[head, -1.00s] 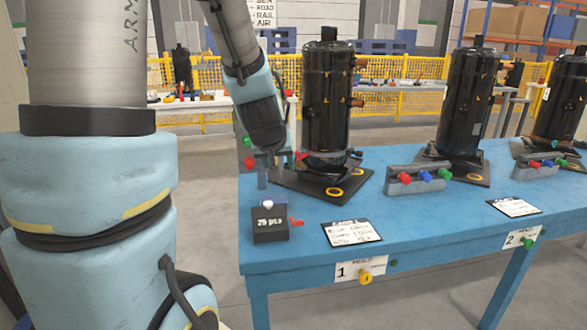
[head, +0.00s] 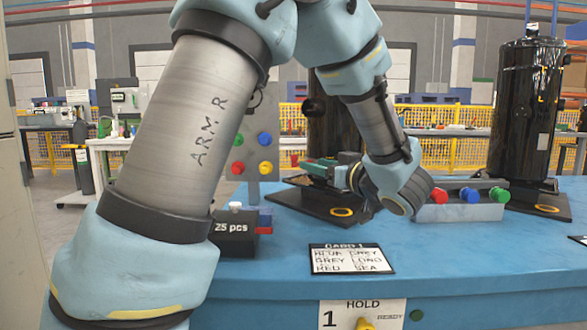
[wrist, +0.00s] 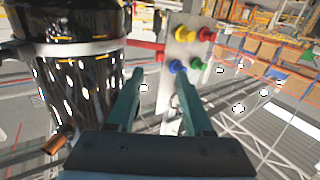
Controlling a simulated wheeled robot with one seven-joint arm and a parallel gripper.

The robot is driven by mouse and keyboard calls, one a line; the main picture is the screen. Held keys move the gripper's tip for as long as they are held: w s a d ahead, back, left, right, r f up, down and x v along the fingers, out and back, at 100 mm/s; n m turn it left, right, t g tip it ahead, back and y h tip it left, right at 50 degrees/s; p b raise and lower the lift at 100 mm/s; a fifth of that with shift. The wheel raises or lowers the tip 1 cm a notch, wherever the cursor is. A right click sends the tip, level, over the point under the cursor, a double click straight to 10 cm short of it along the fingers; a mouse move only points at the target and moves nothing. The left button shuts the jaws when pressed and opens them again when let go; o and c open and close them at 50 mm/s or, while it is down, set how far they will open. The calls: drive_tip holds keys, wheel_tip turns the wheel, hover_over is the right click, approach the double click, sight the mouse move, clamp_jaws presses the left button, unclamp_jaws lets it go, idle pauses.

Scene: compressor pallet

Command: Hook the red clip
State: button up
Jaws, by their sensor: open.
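My gripper (head: 308,172) is open, its dark green fingers pointing left over the blue table, in front of a black compressor (head: 330,130). In the wrist view the two fingers (wrist: 160,82) stand apart with no object visible between them. Beyond the fingertips is an upright grey panel (head: 252,155) with green, blue, red and yellow knobs; the wrist view shows it upside down. A red piece (wrist: 146,47) shows between the compressor and the panel in the wrist view; I cannot tell whether it is the clip. A grey rack (head: 462,212) holds red (head: 437,195), blue and green pieces.
A black box marked 25 pcs (head: 234,232) stands below the panel. A lettered card (head: 352,258) lies on the blue table (head: 450,255). Another black compressor (head: 527,110) stands at the right. The table front around the card is clear.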

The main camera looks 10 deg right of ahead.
sight(296, 159)
drive_tip(key=b+x, duration=0.1)
drive_tip(key=x, duration=0.9)
drive_tip(key=shift+r, duration=0.1)
clamp_jaws()
idle(0.3)
